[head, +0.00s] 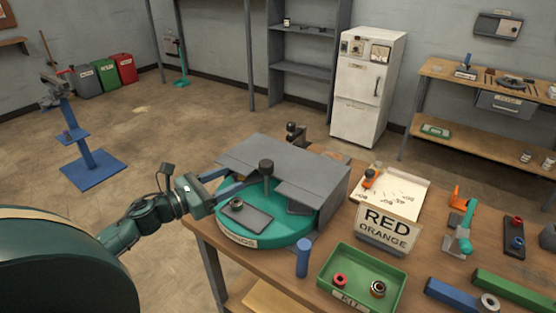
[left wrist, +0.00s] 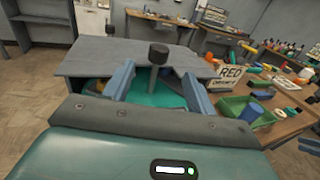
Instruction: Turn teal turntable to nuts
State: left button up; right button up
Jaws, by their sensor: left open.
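The teal turntable (head: 275,236) sits on the wooden bench, partly under a grey cover (head: 295,165). An upright post with a black knob (head: 266,166) rises from the turntable. My left gripper (head: 238,180) is open at the turntable's left side, its blue fingers pointing toward the post. In the left wrist view the knob (left wrist: 158,53) appears between the two fingers, with the turntable (left wrist: 150,98) below. My right gripper is not visible.
A "RED ORANGE" sign (head: 388,228) stands right of the turntable. A green bin (head: 362,278) with small round parts and a blue cylinder (head: 303,258) are in front. More tools and parts crowd the bench's right. Floor at the left is mostly clear.

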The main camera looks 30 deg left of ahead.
aim_at(261, 164)
pick_arm(q)
jog(key=p+x, duration=0.2)
jog(key=x, duration=0.8)
jog(key=shift+w+r, duration=0.15)
jog(key=shift+w, duration=0.1)
jog(key=shift+x, duration=0.8)
grip_shut()
